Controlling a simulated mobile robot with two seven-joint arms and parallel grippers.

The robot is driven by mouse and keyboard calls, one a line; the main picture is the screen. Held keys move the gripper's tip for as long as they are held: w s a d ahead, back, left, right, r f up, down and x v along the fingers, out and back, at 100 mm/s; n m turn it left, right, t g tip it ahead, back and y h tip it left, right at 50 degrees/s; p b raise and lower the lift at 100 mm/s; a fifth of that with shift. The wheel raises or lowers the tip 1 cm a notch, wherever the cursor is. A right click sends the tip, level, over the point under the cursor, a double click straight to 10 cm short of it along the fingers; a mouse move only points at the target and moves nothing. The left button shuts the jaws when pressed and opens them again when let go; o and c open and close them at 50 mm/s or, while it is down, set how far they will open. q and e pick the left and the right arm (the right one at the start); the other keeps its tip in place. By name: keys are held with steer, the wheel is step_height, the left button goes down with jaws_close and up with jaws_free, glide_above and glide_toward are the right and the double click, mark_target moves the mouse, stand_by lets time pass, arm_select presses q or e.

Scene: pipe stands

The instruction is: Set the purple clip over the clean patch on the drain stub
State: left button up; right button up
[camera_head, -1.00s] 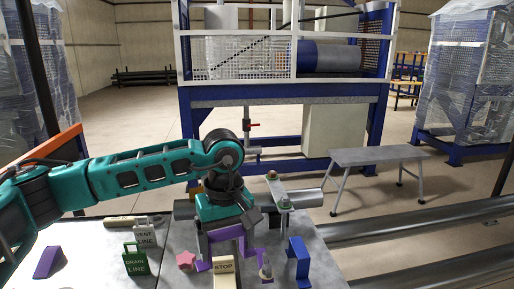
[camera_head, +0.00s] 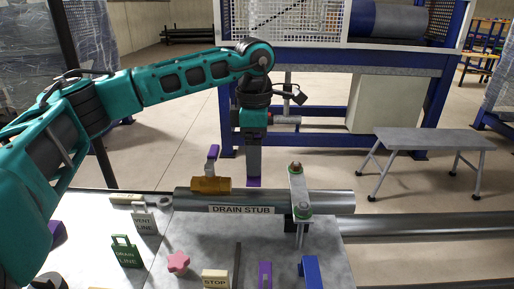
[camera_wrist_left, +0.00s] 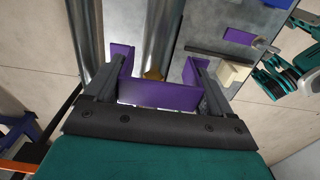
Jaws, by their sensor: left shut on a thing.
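The drain stub (camera_head: 330,200) is a grey horizontal pipe along the table's far edge, with a DRAIN STUB label on its near side. In the head view only a small purple part (camera_head: 254,182) shows, at the pipe's upper edge; contact cannot be told. The pipe also runs beyond the clip in the wrist view (camera_wrist_left: 145,35). I cannot make out the clean patch.
An orange-brown piece (camera_head: 210,185) sits on the pipe left of the gripper. A bracket with green knobs (camera_head: 299,190) crosses it on the right. The STOP block (camera_head: 215,278), pink star knob (camera_head: 178,262), blue piece (camera_head: 309,270) and another purple piece (camera_head: 265,274) are nearer.

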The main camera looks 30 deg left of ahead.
mark_target(255, 191)
arm_select(q)
steer(key=shift+f+b, duration=2.35)
steer(key=shift+f, duration=1.3)
steer(key=shift+f+b, duration=0.5)
steer(key=shift+f, duration=0.55)
steer(key=shift+f+b, duration=1.1)
steer(key=shift+f, duration=0.5)
steer(key=o, duration=0.9)
